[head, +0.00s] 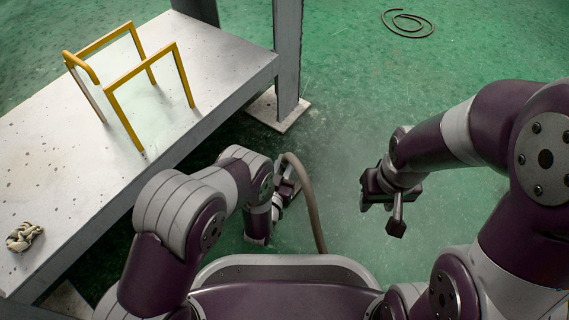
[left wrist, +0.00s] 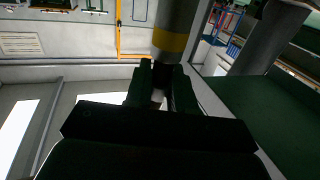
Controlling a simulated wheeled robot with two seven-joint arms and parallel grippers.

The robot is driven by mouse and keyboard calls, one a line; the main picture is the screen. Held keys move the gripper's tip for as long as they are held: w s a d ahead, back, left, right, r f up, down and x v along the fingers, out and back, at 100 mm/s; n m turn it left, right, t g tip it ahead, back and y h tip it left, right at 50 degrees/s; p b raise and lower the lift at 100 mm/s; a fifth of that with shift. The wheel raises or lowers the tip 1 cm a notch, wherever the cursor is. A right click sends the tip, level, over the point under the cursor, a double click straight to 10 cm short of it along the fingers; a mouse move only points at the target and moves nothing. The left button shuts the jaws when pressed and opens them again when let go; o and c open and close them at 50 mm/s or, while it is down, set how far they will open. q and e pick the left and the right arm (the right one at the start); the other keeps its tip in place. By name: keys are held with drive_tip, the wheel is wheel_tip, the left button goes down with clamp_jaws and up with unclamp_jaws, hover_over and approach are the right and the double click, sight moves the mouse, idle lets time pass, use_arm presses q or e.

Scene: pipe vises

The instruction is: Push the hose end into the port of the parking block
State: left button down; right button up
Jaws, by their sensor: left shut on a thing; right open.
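A brown-grey hose (head: 309,200) arches up beside my left gripper (head: 287,190) in the head view and runs down toward my base. My left gripper is shut on the hose, low beside the table's right edge. In the left wrist view, a thick grey cylinder with a yellow band (left wrist: 171,40) rises from between the left fingers (left wrist: 160,83); it looks like part of the hose. The exact hose end is hard to make out. My right gripper (head: 384,207) is open and empty over the green floor. I cannot identify the parking block or its port.
A pale metal table (head: 60,180) fills the left, with two yellow bar frames (head: 128,88) and a crumpled rag (head: 24,237) on it. A grey post (head: 288,60) stands behind its right corner. A coiled hose (head: 408,23) lies on open floor at the back.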

use_arm(q)
drive_tip(key=shift+f, duration=0.95)
drive_tip(key=c, duration=0.9)
unclamp_jaws()
